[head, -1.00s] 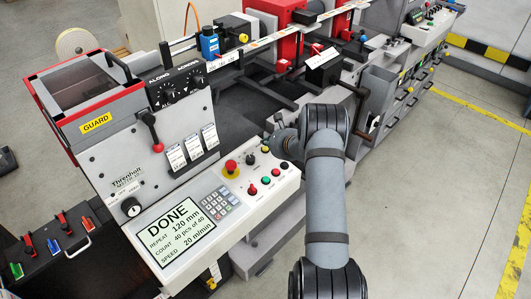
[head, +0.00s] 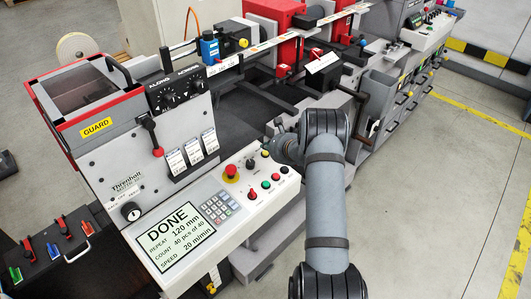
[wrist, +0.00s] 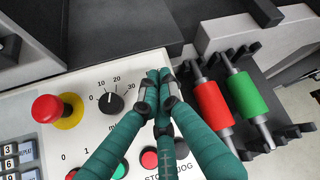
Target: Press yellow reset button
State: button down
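The control panel (head: 238,192) carries a small yellow button (head: 264,153), at its far right end in the head view. My gripper (wrist: 158,75) has its teal fingers together and looks shut and empty. In the wrist view the fingers lie over the panel, right of the black dial (wrist: 111,102), with the tips near the panel's far edge. The yellow button is not seen there; the fingers may cover it. I cannot tell whether the tips touch anything. In the head view my arm hides most of the gripper, just right of the yellow button.
The red emergency stop (head: 231,172) on a yellow base stands left of the dial. Red and green buttons (head: 266,185) lie nearer. The display (head: 176,235) reads DONE. In the wrist view, red (wrist: 212,103) and green (wrist: 246,95) rollers lie right of the fingers.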

jog(key=shift+a+f+b, duration=0.1)
jog(key=shift+f+b, duration=0.85)
jog(key=shift+b, duration=0.55)
dwell(0.9)
jog(key=shift+r, duration=0.2)
jog(key=shift+r+p, duration=0.3)
jog(key=shift+r, duration=0.4)
jog(key=shift+s+d+r+p, duration=0.15)
jog(key=shift+r+p, duration=0.25)
jog(key=shift+r, duration=0.4)
jog(key=shift+d+r+p, duration=0.1)
jog(key=shift+r+p, duration=0.25)
jog(key=shift+r, duration=0.5)
jog(key=shift+s+d+r+p, duration=0.15)
jog(key=shift+r+p, duration=0.25)
jog(key=shift+r, duration=0.4)
jog(key=shift+f, duration=0.1)
